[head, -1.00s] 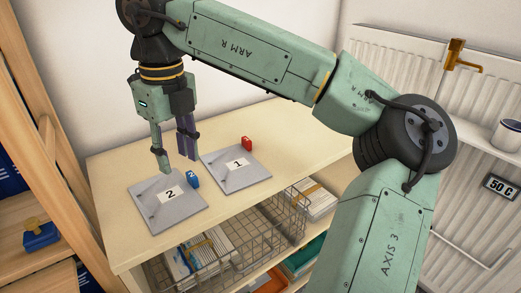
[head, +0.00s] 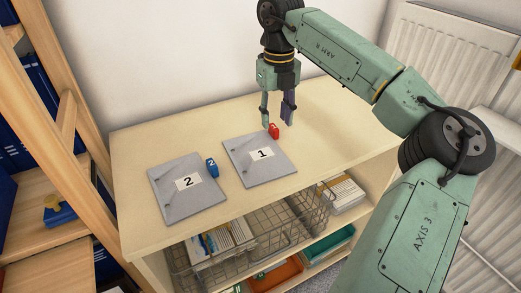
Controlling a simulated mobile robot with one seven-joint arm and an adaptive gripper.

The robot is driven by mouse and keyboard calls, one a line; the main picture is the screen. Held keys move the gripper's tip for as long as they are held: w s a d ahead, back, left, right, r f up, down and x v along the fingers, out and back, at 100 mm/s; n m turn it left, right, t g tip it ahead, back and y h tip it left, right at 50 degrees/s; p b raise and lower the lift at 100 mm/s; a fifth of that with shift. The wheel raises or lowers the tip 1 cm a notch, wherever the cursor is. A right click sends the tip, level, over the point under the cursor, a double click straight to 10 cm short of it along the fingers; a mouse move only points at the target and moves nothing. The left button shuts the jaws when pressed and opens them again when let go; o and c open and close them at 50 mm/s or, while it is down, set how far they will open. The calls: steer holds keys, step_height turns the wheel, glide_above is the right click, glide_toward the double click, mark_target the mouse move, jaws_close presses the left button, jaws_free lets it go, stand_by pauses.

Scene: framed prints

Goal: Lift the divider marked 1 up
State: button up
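The divider marked 1 (head: 266,172) is a flat grey plate with a white label, lying on the light wooden top. A small red tab (head: 273,130) stands at its far edge. My gripper (head: 277,122) is above this far edge, pointing down. Its two fingers are apart, with the red tab low in the gap between them as seen from here. I cannot tell whether either finger touches the tab.
The wooden unit's top (head: 330,125) is clear to the right of the dividers. Below it are a wire basket (head: 285,222) with papers, and coloured trays. A wooden shelf stands at left, a radiator (head: 445,50) at right, and a wall behind.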

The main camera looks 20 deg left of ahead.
mark_target(275, 129)
steer(key=f, duration=0.4)
steer(key=shift+w+a+f+p, duration=0.15)
steer(key=shift+w+p, duration=0.1)
steer(key=shift+p, duration=0.15)
steer(key=shift+c, duration=0.2)
jaws_close()
